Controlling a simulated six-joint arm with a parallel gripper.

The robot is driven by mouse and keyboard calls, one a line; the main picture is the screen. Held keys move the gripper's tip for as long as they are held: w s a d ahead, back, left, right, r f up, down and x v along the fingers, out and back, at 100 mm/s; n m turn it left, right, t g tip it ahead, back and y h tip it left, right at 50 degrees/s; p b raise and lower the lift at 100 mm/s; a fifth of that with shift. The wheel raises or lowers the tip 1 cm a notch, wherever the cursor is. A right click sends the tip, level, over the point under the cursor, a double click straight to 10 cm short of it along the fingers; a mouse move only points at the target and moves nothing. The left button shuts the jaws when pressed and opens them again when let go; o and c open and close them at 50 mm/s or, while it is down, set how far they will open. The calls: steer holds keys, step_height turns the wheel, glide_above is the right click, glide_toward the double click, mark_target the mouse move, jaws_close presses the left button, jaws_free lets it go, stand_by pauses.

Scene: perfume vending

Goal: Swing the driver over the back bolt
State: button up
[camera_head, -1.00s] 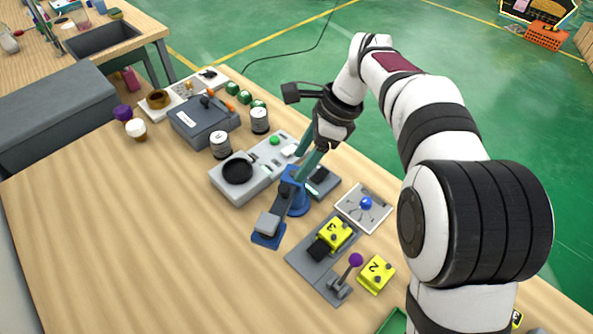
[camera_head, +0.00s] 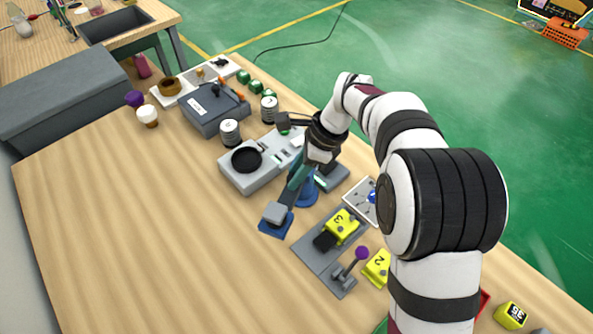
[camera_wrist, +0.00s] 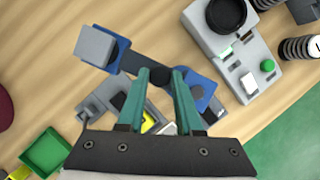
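The driver appears to be a dark swing arm (camera_head: 283,202) on a blue pivot post (camera_head: 307,192), with a grey block (camera_head: 274,213) at its outer end over a blue base. In the wrist view the arm (camera_wrist: 136,65) runs from the blue-and-grey end (camera_wrist: 95,45) to the blue pivot (camera_wrist: 203,93). My gripper (camera_wrist: 162,72) points down at the middle of this arm. Its teal fingers stand apart, with a black knob (camera_wrist: 158,77) between their tips; contact is unclear. A yellow block marked 3 (camera_head: 341,225) sits on a grey fixture (camera_head: 318,255). I cannot tell which bolt is the back one.
A grey console (camera_head: 266,180) with a black round plate stands behind the driver. A purple-knobbed lever (camera_head: 362,254) and another yellow block (camera_head: 377,267) are near the fixture. A white panel (camera_head: 357,207) is partly behind my arm. The table's left side is clear.

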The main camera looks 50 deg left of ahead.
jaws_close()
stand_by(0.9)
steer(key=shift+w+d, duration=0.1)
steer(key=shift+w+d+n+g+h, duration=0.2)
steer(key=shift+w+d+n+h, duration=0.4)
steer(key=shift+n, duration=1.3)
steer(key=shift+w+d+n+g+h, duration=0.25)
steer(key=shift+w+n+h, duration=0.6)
steer(key=shift+n, duration=1.05)
steer(key=shift+w+d+n+g+h, duration=0.15)
steer(key=shift+w+d+n+h, duration=0.55)
steer(key=shift+n, duration=1.2)
steer(key=shift+w+a, duration=0.25)
